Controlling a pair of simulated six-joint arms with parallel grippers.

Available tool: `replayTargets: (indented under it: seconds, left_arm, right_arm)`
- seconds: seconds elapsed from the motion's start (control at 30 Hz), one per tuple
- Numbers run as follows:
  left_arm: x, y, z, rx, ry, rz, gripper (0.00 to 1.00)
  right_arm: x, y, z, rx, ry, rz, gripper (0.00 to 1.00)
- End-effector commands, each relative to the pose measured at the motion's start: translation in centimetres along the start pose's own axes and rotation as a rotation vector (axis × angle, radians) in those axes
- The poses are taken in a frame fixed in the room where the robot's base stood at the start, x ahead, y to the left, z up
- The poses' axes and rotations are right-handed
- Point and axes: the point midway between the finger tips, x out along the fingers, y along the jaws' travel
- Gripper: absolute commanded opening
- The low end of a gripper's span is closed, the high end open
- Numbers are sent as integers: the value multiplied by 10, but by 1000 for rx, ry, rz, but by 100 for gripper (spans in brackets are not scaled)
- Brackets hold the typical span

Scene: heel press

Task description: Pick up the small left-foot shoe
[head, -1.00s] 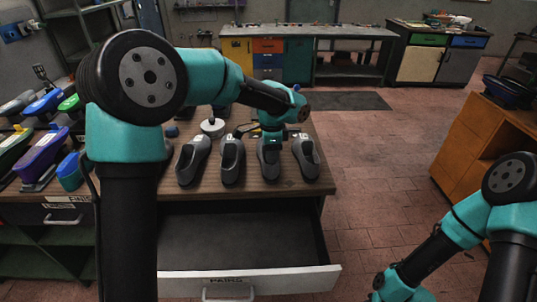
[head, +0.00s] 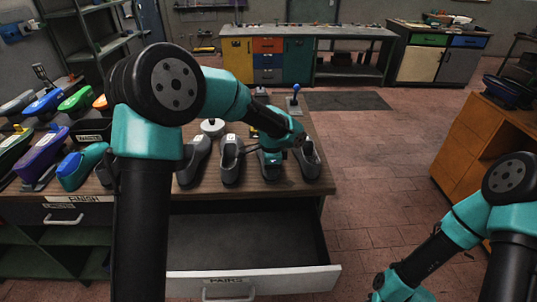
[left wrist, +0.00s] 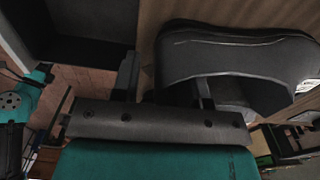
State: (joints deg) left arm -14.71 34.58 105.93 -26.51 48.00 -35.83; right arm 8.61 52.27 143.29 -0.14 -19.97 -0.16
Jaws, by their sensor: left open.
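Several dark grey shoes stand in a row on the wooden bench: a far-left one (head: 193,162), a second (head: 231,162), a third (head: 270,175) and a far-right one (head: 310,160). I cannot tell which is the small left-foot one. My left gripper (head: 271,167) is low over the third shoe and hides much of it. In the left wrist view, the open left gripper (left wrist: 165,88) is beside a grey shoe (left wrist: 240,55); one finger overlaps the shoe's opening, the other is clear of it. I cannot tell whether they touch.
An open drawer (head: 240,240) marked PAIRS sticks out below the bench front. A white round object (head: 213,127) and a blue-topped lever (head: 295,98) are behind the row.

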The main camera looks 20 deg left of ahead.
Motion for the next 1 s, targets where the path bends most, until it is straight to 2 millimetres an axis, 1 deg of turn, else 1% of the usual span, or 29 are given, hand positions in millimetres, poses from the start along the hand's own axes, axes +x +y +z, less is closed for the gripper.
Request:
replayTargets:
  seconds: [0.03, 0.17, 0.63, 0.67, 1.0]
  left_arm:
    - [7, 0, 1, 0, -2, 2, 40]
    - [15, 0, 0, -1, 0, 0, 40]
    - [16, 0, 0, -1, 0, -1, 40]
    - [16, 0, 0, -1, 0, -1, 38]
    - [16, 0, 0, -1, 0, -1, 6]
  right_arm:
    - [0, 0, 0, 0, 0, 0, 39]
    - [0, 0, 0, 0, 0, 0, 39]
    - [0, 0, 0, 0, 0, 0, 39]
    - [0, 0, 0, 0, 0, 0, 39]
    - [0, 0, 0, 0, 0, 0, 39]
